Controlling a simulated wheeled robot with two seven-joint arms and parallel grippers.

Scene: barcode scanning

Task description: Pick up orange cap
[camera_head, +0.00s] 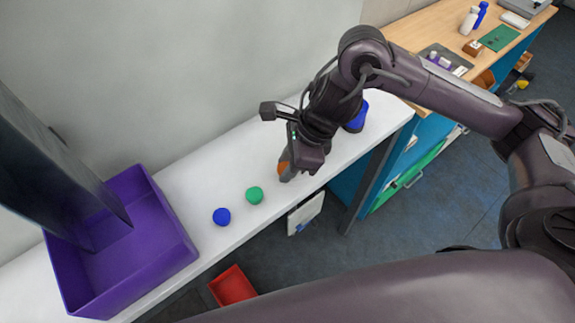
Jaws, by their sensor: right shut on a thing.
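The orange cap (283,168) is on the white table, right of the green and blue caps, and partly hidden by my right gripper. My right gripper (287,174) points down over the table near its front edge and is shut on the orange cap. I cannot tell whether the cap touches the table. My left gripper is not in view.
A green cap (254,195) and a blue cap (222,217) lie on the white table (190,180). A purple bin (170,220) stands at the left. A blue object (357,118) sits behind my right arm. A red box (233,287) is below the table.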

